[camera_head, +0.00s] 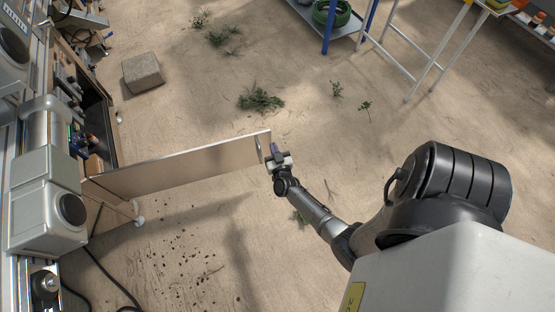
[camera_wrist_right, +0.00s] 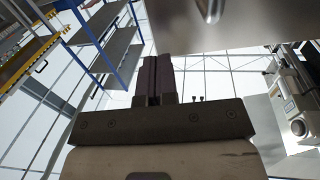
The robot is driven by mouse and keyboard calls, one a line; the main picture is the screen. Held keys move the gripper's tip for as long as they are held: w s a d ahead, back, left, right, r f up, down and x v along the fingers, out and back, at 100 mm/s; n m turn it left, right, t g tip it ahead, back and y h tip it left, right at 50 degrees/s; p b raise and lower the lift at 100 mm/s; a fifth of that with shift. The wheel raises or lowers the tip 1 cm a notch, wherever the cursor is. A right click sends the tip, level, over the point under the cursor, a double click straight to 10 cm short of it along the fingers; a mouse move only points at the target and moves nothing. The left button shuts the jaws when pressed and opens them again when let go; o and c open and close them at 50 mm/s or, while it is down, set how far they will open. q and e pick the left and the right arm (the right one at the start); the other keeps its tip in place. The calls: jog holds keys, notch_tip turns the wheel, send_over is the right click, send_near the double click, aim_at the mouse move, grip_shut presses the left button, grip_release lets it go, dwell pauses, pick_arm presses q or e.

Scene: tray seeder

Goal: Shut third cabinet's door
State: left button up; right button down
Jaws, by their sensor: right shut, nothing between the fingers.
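The cabinet door (camera_head: 185,168) stands wide open, jutting from the cabinet (camera_head: 102,130) at left out over the sandy floor. A metal handle (camera_head: 259,148) sits near its free end. My right gripper (camera_head: 274,149) is shut and empty, just beyond that free end on the handle side; I cannot tell whether it touches. In the right wrist view the closed fingers (camera_wrist_right: 160,77) stand below the grey door panel (camera_wrist_right: 265,22), with the handle (camera_wrist_right: 210,8) at the top edge. My left gripper is not in view.
Grey machine housings (camera_head: 45,200) line the left side above the cabinet. A concrete block (camera_head: 142,72) lies on the floor past the door. Plant clumps (camera_head: 260,99) are scattered there. A blue-legged shelf (camera_head: 330,22) stands at the back. The floor around the door is mostly clear.

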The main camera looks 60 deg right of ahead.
aim_at(269, 135)
jog(key=b+x, duration=0.1)
jog(key=x, duration=0.2)
jog(key=shift+w+d, duration=0.3)
jog(key=shift+d, duration=0.1)
